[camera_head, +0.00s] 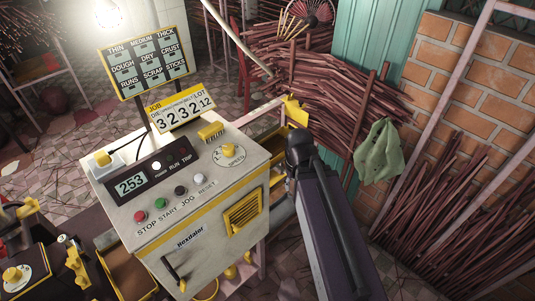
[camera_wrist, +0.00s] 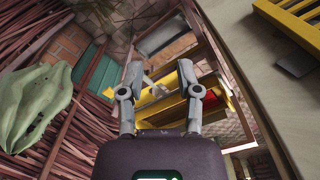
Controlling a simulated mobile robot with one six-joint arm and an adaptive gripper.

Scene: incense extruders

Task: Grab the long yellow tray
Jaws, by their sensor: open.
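My gripper (camera_wrist: 160,78) is open in the wrist view, its two grey fingers spread apart with nothing between the tips. A yellow tray-like piece (camera_wrist: 187,82) shows just beyond the right fingertip, inside a wooden rack (camera_wrist: 213,62). The right finger covers part of it, so I cannot tell its full length or whether the finger touches it. In the head view, a yellow piece (camera_head: 294,111) stands up behind the machine; I cannot tell whether it is the same tray. My arm hides the gripper there.
The white control machine (camera_head: 190,200) stands close to the left of my arm. A green cloth (camera_head: 379,151) hangs at the right, near bundles of reddish sticks (camera_head: 335,85) and a brick wall (camera_head: 480,75). A yellow slatted vent (camera_wrist: 295,25) is at the wrist view's upper right.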

